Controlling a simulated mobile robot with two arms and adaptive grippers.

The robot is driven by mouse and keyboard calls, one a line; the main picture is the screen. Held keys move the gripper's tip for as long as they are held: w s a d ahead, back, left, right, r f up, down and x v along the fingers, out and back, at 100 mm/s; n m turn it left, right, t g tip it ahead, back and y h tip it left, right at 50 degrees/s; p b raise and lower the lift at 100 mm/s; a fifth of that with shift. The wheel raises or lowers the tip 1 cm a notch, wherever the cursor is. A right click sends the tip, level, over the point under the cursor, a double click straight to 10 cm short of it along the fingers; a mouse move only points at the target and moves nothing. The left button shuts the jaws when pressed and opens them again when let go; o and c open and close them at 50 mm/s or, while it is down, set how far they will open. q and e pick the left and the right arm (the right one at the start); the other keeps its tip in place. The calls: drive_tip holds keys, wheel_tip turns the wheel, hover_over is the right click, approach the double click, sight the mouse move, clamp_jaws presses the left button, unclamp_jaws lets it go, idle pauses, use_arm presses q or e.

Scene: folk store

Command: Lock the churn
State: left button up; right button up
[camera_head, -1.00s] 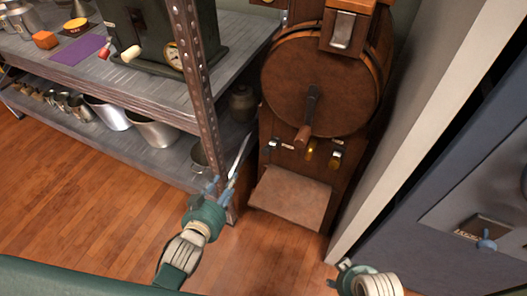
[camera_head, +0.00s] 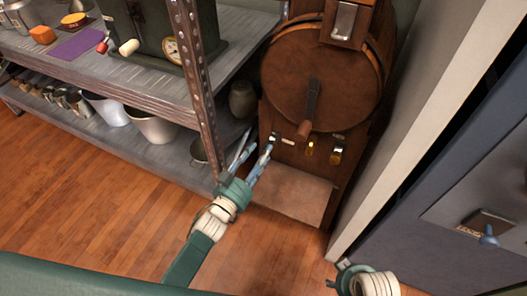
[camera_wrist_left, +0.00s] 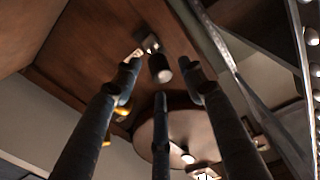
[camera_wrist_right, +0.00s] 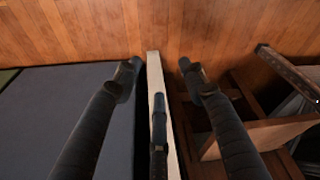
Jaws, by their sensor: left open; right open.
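The churn (camera_head: 290,85) is a brown wooden drum with a crank (camera_head: 309,115) on its front, on a wooden stand. Small metal latches or knobs line the panel below the drum: a left one (camera_head: 273,137), a brass middle one (camera_head: 311,147) and a right one (camera_head: 336,155). My left gripper (camera_head: 255,152) is open and empty, just in front of the left knob. In the left wrist view the metal knob (camera_wrist_left: 160,68) shows between the spread fingertips; contact cannot be told. My right gripper (camera_head: 336,278) is open and empty at the lower right.
A metal shelf (camera_head: 105,80) with pots and a green machine stands left, its post (camera_head: 203,90) close to my left arm. A pale wall edge (camera_head: 405,120) and a blue-grey cabinet (camera_head: 440,215) stand right. A slanted board (camera_head: 292,192) juts out below the knobs.

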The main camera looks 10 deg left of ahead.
sight(270, 143)
use_arm(q)
drive_tip(key=shift+x, duration=1.1)
use_arm(e)
drive_tip(key=shift+v, duration=0.8)
drive_tip(key=shift+w, duration=0.25)
use_arm(q)
clamp_jaws()
use_arm(e)
drive_tip(key=shift+f, duration=0.1)
use_arm(q)
drive_tip(key=shift+b, duration=0.45)
